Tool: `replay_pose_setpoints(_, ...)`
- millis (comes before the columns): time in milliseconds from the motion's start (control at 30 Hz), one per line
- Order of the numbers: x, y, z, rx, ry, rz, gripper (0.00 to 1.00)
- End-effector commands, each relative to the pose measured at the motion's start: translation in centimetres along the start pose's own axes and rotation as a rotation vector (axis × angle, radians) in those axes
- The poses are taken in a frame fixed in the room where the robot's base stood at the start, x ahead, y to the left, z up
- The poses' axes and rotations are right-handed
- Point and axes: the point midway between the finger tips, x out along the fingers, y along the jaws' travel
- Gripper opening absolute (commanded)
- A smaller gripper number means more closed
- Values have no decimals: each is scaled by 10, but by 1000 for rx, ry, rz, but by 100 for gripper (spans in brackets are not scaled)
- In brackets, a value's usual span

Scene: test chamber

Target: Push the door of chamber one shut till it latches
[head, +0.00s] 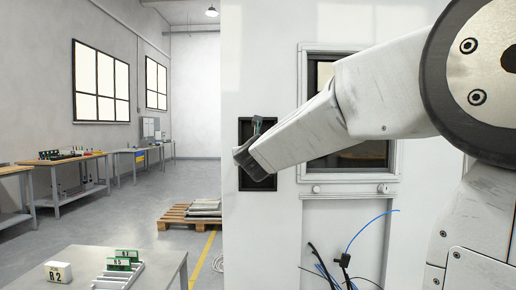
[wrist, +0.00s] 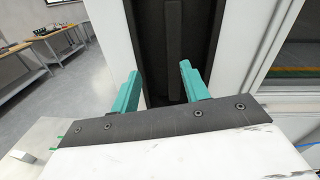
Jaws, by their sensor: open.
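A tall white door panel (head: 265,60) with a window (head: 319,80) fills the middle of the head view. No chamber number shows on it, and I cannot tell how far it stands from its frame. Near its left edge is a dark recess (head: 244,130), which also shows in the wrist view (wrist: 150,40) with an upright dark bar (wrist: 174,50) inside. My gripper (wrist: 159,70) is open, its teal fingers apart and empty in front of the recess. In the head view my gripper (head: 252,150) overlaps the recess; I cannot tell whether it touches.
A grey table (head: 168,261) at front left holds a white box marked R 2 (head: 58,272) and green boards in a rack (head: 122,262). A pallet (head: 188,215) stands on the floor behind. Blue and black cables (head: 345,262) hang below the window. Open floor lies left.

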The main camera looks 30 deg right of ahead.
Motion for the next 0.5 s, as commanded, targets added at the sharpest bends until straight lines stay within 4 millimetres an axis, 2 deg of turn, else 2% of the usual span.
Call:
replay_pose_setpoints(167, 17, -18, 4, 148, -29, -90, 45)
replay_pose_setpoints(500, 68, -23, 4, 153, -28, -92, 45)
